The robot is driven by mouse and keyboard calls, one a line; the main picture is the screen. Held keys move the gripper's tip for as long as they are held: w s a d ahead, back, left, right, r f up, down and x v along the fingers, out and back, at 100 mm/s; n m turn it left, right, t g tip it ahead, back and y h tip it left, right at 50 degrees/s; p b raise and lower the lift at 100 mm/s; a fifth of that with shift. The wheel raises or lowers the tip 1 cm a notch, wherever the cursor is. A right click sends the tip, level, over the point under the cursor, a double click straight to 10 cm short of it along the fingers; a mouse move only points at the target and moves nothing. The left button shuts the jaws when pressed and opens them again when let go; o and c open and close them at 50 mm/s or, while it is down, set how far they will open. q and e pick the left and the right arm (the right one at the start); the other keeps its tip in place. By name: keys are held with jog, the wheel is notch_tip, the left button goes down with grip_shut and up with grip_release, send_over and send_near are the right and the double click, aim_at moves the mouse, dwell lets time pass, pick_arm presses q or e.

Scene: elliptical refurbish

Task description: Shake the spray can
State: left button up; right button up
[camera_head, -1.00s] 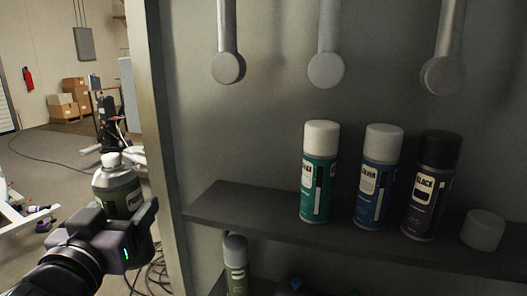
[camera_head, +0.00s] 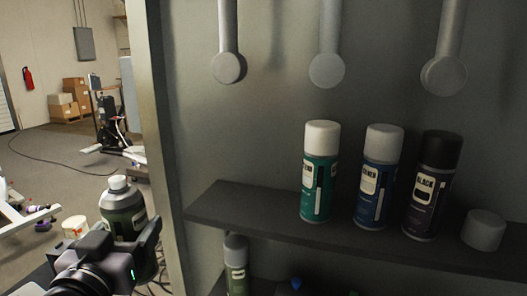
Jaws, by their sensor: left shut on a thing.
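The spray can (camera_head: 124,212) is dark green with a pale band and a white nozzle on top, uncapped. It is at the lower left, outside the cabinet, roughly upright. My left gripper (camera_head: 138,246) is shut on its body; the gripper hides the lower part of the can. My right gripper does not show.
Another can (camera_head: 236,266) stands below. The cabinet's side edge (camera_head: 163,130) is close right of my held can.

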aim_at(123, 202)
pick_arm(q)
notch_tip(123, 202, up, 5)
jog(key=shift+d+r, duration=0.15)
jog(key=shift+r, duration=0.05)
notch_tip(123, 202, down, 8)
jog(key=shift+r, duration=0.35)
jog(key=shift+r, duration=3.55)
jog(key=shift+f, duration=3.65)
jog(key=shift+r, duration=0.1)
